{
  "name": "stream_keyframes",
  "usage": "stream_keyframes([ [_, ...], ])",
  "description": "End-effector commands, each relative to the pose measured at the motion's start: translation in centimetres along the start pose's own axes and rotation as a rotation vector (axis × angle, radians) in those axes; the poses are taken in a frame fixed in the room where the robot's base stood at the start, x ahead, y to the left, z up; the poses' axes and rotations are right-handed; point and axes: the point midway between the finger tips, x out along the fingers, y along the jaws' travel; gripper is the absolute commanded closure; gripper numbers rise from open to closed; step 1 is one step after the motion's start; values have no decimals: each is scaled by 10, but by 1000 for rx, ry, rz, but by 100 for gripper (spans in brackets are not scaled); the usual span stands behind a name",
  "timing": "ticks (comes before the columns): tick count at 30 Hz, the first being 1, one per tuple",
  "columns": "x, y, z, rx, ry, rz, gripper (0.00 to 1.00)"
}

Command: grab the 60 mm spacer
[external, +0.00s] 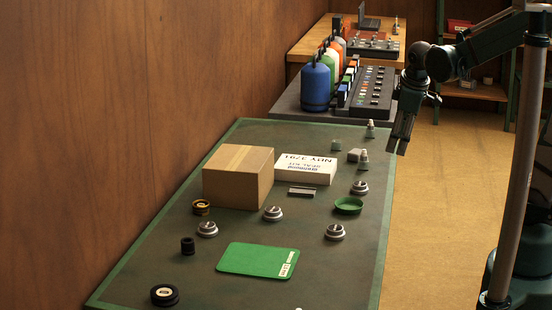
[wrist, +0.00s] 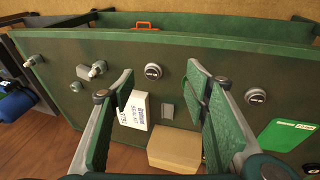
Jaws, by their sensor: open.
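Several round silver spacers with dark, marked tops stand apart on the dark green table: one at the right (external: 360,188), one in the middle (external: 273,213), one at the left (external: 207,229) and one nearer the front (external: 335,232). Their markings are too small to read, so I cannot tell which is 60 mm. In the wrist view, one spacer (wrist: 153,71) shows between my fingers, farther off, and another (wrist: 255,96) right of the right finger. A third (wrist: 310,168) is at the lower right edge. My gripper (external: 398,147) is open and empty, above and beyond the table's right edge.
A cardboard box (external: 238,178) and a white labelled box (external: 306,169) stand mid-table. A green dish (external: 348,206), a green mat (external: 257,260), black rings (external: 164,295) and small metal fittings (external: 370,129) lie around. Gas bottles (external: 316,86) stand behind.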

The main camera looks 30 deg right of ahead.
Motion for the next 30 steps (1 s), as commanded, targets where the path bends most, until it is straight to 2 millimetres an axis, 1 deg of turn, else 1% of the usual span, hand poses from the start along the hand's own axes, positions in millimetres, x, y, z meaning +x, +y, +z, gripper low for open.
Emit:
stream_keyframes([
  [1,1,4,-7,-28,-10,-6,54],
  [14,33,23,-42,-279,-88,-66,54],
  [23,62,32,-65,-452,-135,-118,54],
  [30,88,35,-81,-590,-170,-164,54],
])
